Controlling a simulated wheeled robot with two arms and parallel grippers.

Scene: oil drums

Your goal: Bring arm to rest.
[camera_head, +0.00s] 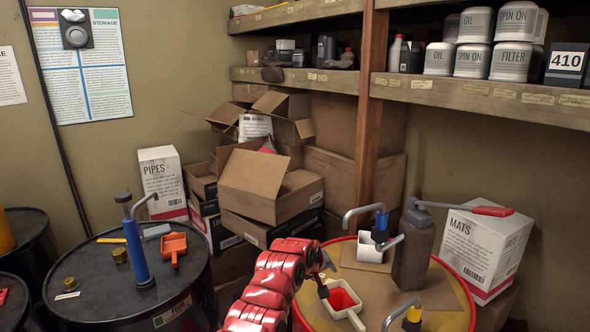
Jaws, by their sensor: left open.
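My red segmented left arm comes up from the bottom of the picture, over the near left side of a yellow-topped drum (446,291) with a red rim. My left gripper (327,274) is at the end of this arm, open, with its small dark fingers just above and beside a white square scoop (353,316) with red inside. I cannot tell whether the fingers touch the scoop. My right gripper is not in view.
A dark bottle with a pump (412,255), a white cup (369,248) and blue- and yellow-collared spouts stand on the drum. Cardboard boxes (262,180) are stacked behind.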

